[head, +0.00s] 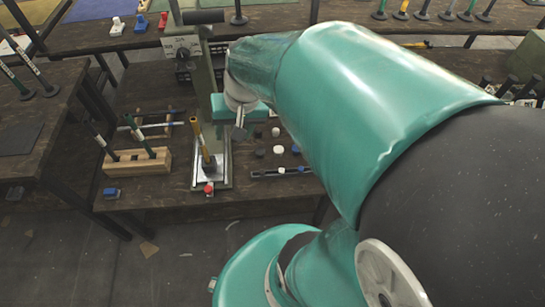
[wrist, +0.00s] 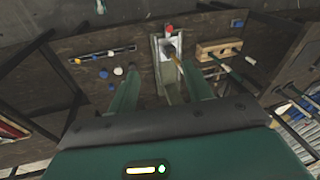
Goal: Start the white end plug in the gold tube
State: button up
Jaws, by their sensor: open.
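The gold tube (head: 199,138) stands in the press fixture, leaning slightly, with its lower end at a dark block. A white end plug (head: 278,149) lies on the bench right of the press, and shows in the wrist view (wrist: 118,70). A second white plug (head: 275,131) lies just behind it. My gripper (head: 240,128) hangs beside the press column, right of the tube. Its two fingers are spread and empty in the wrist view (wrist: 163,88).
The press (head: 208,78) rises behind the tube. A wooden rack (head: 136,163) holding a green tube stands left. Dark plugs, a blue plug (head: 296,149) and a black strip (head: 265,173) lie right. A red knob (head: 208,188) sits at the fixture's front.

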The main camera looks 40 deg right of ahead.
jog(key=d+f+m+t+y, duration=0.2)
jog(key=d+f+m+y, duration=0.3)
jog(key=d+f+m, duration=1)
jog(key=s+d+f+m+t, duration=0.2)
jog(key=d+f, duration=0.1)
jog(key=f, duration=0.5)
jog(key=s+d+f+m+t, duration=0.2)
jog(key=s+d+f, duration=0.1)
jog(key=f, duration=0.4)
jog(key=m+t+h, duration=0.4)
jog(key=m+t, duration=0.1)
jog(key=m, duration=0.5)
send_near(283, 170)
jog(key=shift+w+a, duration=0.15)
jog(key=shift+w, duration=0.3)
jog(key=shift+w+a, duration=0.2)
jog(key=shift+w, duration=0.25)
jog(key=shift+n, duration=0.3)
jog(key=shift+f+x, duration=0.15)
jog(key=shift+x, duration=1.4)
jog(key=shift+f+x, duration=0.15)
jog(key=shift+x, duration=1.4)
jog(key=shift+s, duration=0.1)
jog(key=shift+c, duration=0.4)
jog(key=c, duration=1)
